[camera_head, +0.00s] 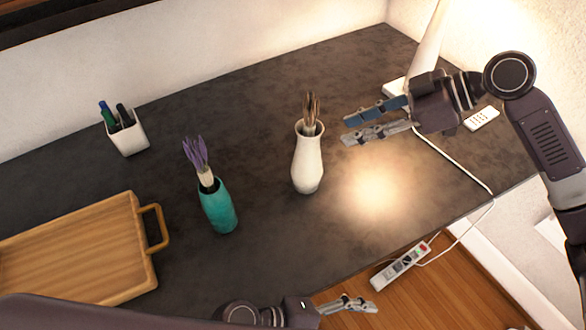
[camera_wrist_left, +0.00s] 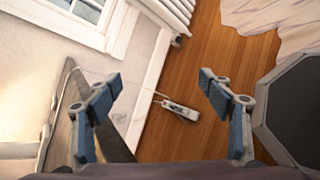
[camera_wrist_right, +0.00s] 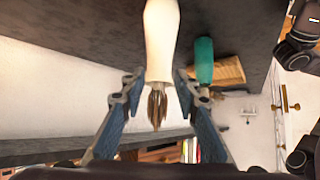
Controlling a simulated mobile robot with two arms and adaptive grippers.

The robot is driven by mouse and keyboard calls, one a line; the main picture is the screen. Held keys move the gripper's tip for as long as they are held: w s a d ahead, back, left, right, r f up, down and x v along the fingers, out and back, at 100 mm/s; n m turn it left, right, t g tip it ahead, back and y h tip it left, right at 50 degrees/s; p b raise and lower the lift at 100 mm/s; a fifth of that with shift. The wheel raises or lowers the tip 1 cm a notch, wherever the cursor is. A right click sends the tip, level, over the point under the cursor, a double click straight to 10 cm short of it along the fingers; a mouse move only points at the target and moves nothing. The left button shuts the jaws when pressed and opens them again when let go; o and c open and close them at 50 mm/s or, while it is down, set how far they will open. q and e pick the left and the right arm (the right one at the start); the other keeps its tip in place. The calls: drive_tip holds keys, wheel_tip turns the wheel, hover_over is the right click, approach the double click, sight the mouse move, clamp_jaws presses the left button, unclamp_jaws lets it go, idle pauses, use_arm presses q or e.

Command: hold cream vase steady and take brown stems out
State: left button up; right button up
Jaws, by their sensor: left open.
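The cream vase (camera_head: 308,165) stands upright on the dark table, with brown stems (camera_head: 311,108) rising from its mouth. My right gripper (camera_head: 346,129) is open and empty, just right of the stems and apart from them. In the right wrist view the vase (camera_wrist_right: 161,45) appears upside down, and the stems (camera_wrist_right: 157,106) show between the open fingers (camera_wrist_right: 158,84). My left gripper (camera_head: 372,307) is low in the head view, by the table's front edge and away from the vase. The left wrist view shows its fingers (camera_wrist_left: 160,78) spread with nothing between them.
A teal vase (camera_head: 218,208) with purple flowers (camera_head: 197,155) stands left of the cream vase. A wooden tray (camera_head: 75,250) lies at left, and a white pen cup (camera_head: 127,138) stands behind. A lamp (camera_head: 427,50) is at back right. A power strip (camera_head: 400,266) lies beyond the front edge.

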use_arm(q)
drive_tip(key=w+a+r+h, duration=0.2)
drive_tip(key=w+a+r, duration=0.2)
drive_tip(key=r, duration=0.6)
wheel_tip(320, 180, up, 7)
drive_tip(key=n+t+y, duration=0.6)
drive_tip(key=n+t, duration=0.9)
drive_tip(key=n, duration=0.5)
hover_over(299, 182)
drive_tip(key=s, duration=0.4)
drive_tip(key=shift+w+a+f, duration=0.15)
drive_tip(key=shift+w+a, duration=0.05)
drive_tip(key=shift+w, duration=0.05)
drive_tip(key=shift+w+a+n, duration=0.3)
drive_tip(key=shift+a+n, duration=0.1)
drive_tip(key=shift+n, duration=0.1)
drive_tip(key=shift+f, duration=2.5)
wheel_tip(299, 182, down, 3)
drive_tip(key=shift+r, duration=0.1)
drive_tip(key=x, duration=0.7)
drive_tip(key=shift+w, duration=0.3)
drive_tip(key=shift+c, duration=0.6)
